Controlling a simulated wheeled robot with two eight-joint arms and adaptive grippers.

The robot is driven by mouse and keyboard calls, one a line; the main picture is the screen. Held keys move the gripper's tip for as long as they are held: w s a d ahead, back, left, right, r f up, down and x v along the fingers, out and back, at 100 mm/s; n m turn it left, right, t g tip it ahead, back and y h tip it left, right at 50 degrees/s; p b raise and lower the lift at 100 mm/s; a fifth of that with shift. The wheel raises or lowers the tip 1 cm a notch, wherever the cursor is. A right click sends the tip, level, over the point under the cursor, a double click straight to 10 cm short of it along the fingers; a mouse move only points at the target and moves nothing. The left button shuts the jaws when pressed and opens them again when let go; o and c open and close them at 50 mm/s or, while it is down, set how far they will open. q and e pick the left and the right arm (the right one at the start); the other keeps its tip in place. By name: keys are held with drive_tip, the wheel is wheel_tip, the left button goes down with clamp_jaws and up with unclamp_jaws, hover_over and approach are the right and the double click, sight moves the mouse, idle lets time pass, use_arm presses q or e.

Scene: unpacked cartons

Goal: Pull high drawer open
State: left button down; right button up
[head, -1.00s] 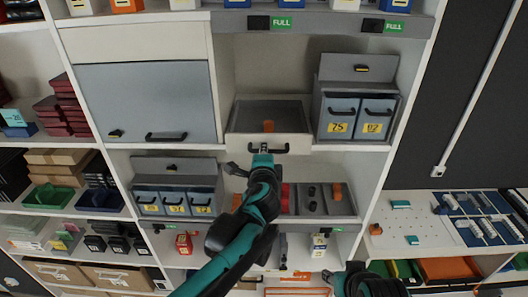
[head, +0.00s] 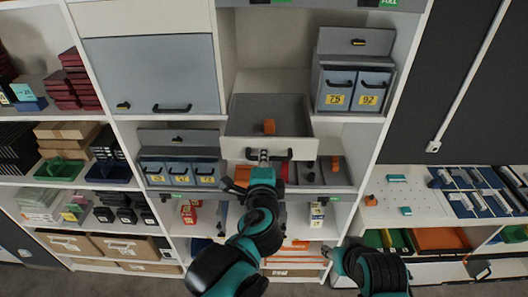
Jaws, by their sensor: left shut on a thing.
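The high drawer (head: 300,150) is a grey open-topped tray with a white front and a dark bar handle (head: 284,156). It stands well out from its bay in the middle of the shelving, and bare shelf shows behind it. A small orange block (head: 269,126) lies inside. My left gripper (head: 263,157) is shut on the handle at the drawer's front; my own wrist hides part of the area below. My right gripper (head: 338,262) is low at the right, away from the drawer, and its jaws are too unclear to judge.
A grey box with drawers labelled 75 and 92 (head: 352,89) stands close at the right. A closed grey-blue cabinet door (head: 150,77) is at the left. A lower open tray (head: 336,172) sits below the high drawer. A white work table (head: 408,200) is at the right.

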use_arm(q)
drive_tip(key=c, duration=1.9)
unclamp_jaws()
drive_tip(key=shift+o, duration=0.2)
drive_tip(key=v, duration=1.2)
drive_tip(key=shift+f, duration=0.15)
